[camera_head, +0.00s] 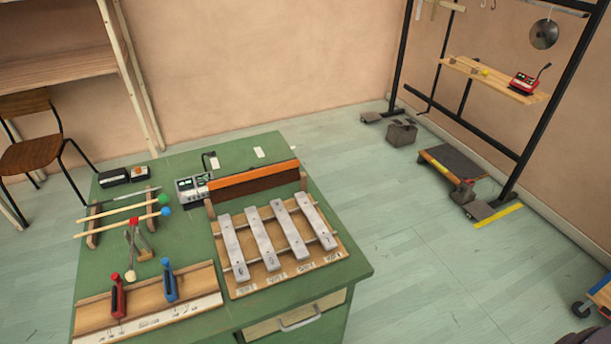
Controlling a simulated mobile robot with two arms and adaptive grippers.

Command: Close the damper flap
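The damper flap appears to be the long orange-brown board (255,182) at the back of the metal-bar instrument on the green table. It stands raised along the far end of the bars and does not lie over them. Several silver metal bars (262,238) lie uncovered on the wooden frame (245,290) in front of it. Neither of my grippers is in view, and nothing touches the flap.
The green table (355,270) also holds a small electronic box (187,190), mallets on a rack (120,212), and red (118,298) and blue (170,284) handles on a wooden board. A black metal rack (477,125) stands right. Floor between is mostly clear.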

